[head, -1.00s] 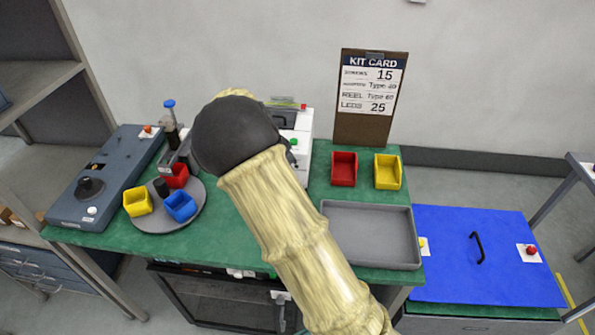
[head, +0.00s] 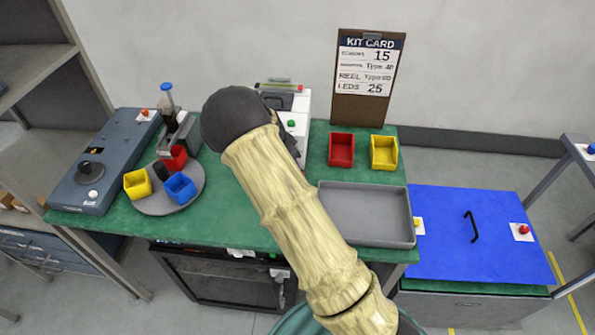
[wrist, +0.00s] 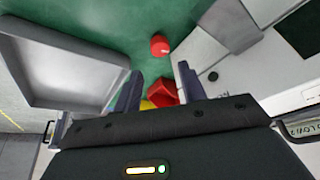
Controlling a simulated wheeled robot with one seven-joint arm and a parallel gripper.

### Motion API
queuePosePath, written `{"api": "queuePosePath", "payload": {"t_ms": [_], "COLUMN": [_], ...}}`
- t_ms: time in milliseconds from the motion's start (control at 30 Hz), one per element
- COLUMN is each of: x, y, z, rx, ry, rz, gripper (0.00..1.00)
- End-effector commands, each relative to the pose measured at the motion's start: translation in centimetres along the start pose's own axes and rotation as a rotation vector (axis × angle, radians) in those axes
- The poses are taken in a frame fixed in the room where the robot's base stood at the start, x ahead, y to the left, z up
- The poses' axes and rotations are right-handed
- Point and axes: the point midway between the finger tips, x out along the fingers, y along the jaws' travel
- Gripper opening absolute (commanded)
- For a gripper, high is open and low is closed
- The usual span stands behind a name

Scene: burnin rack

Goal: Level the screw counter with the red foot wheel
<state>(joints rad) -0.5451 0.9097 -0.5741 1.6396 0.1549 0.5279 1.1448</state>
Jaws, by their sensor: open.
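The screw counter appears to be the white machine (head: 302,113) at the back of the green bench, partly hidden behind my arm. A strip with a yellow-green part (head: 278,87) and a red end lies on its top; I cannot read any tilt from it. In the wrist view, the white machine (wrist: 235,45) is at the right. A red round wheel (wrist: 160,45) sits beside it, over the green bench top. My gripper (wrist: 158,82) is open, its two fingers apart, with the wheel beyond the fingertips and not touched. The gripper is hidden in the head view.
A grey tray (head: 367,239), a red bin (head: 341,150) and a yellow bin (head: 384,152) stand to the right. A round plate (head: 157,204) with small bins is left. A kit card (head: 367,78) stands behind. Green bench top (head: 225,215) is bare left of my arm.

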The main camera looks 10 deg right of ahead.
Motion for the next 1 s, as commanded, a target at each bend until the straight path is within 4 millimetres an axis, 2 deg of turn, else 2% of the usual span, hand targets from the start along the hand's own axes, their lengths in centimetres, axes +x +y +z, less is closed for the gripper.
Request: {"api": "queuePosePath", "payload": {"t_ms": [300,500,667,900,933,1000], "x": [5.6,8.4,9.4,9.5,9.5,9.4], "y": [0.1,0.0,-0.1,-0.1,-0.1,-0.1], "z": [-0.1,0.0,0.2,0.2,0.2,0.2], "rx": [0.001,-0.001,-0.003,-0.002,-0.002,-0.002], "ry": [-0.001,-0.001,-0.001,-0.001,-0.001,-0.001], "rz": [0.003,0.002,-0.001,-0.001,-0.001,-0.001], "gripper": [0.41,0.41,0.41,0.41,0.39,0.25]}}
